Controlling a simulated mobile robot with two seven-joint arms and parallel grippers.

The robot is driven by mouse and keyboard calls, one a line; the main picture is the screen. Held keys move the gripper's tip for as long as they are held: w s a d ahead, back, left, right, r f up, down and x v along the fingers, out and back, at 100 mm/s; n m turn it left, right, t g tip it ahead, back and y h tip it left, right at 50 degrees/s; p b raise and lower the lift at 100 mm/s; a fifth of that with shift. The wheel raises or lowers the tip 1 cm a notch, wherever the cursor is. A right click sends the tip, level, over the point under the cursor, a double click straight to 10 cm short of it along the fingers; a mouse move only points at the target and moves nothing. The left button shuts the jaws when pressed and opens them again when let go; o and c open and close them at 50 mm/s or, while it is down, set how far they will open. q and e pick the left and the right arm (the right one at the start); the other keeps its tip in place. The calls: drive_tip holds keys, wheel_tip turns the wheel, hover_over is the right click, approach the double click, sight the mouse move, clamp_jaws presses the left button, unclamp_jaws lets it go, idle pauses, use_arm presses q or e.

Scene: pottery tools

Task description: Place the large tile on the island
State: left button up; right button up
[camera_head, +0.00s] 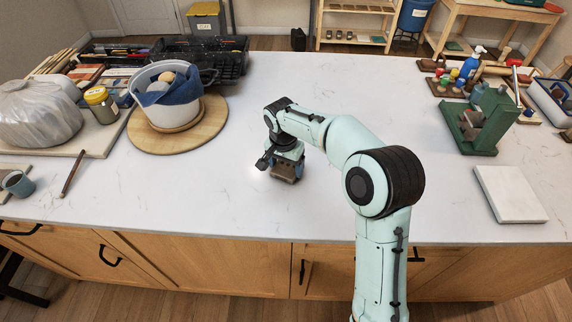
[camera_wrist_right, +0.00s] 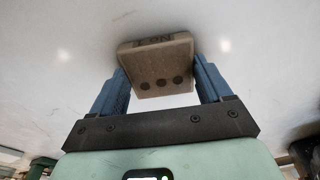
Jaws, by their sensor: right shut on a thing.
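My right gripper (camera_head: 284,163) is over the middle of the white island top (camera_head: 330,85), pointing down. It is shut on a brown, thick tile (camera_wrist_right: 160,66); the blue fingers of the right gripper (camera_wrist_right: 160,85) stand on either side of it in the right wrist view. The tile has a row of dark round marks on one face and dark marks on another. In the head view the tile (camera_head: 287,174) is partly hidden under the gripper, low over the island top or touching it; I cannot tell which. My left gripper is not in view.
A round wooden board (camera_head: 205,138) with a white pot (camera_head: 168,112) stands to the left. A white square slab (camera_head: 510,193) and a green press-like tool (camera_head: 485,122) are at the right. The island top around the gripper is clear; its front edge is close.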

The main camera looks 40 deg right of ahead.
sight(284, 172)
drive_tip(key=shift+f, duration=0.1)
drive_tip(key=o, duration=1.1)
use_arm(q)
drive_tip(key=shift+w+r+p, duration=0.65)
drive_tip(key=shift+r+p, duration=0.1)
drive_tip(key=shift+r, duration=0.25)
use_arm(e)
wheel_tip(284, 172, up, 12)
drive_tip(key=a, duration=0.1)
drive_tip(key=shift+s+a, duration=0.15)
drive_tip(key=shift+s, duration=0.2)
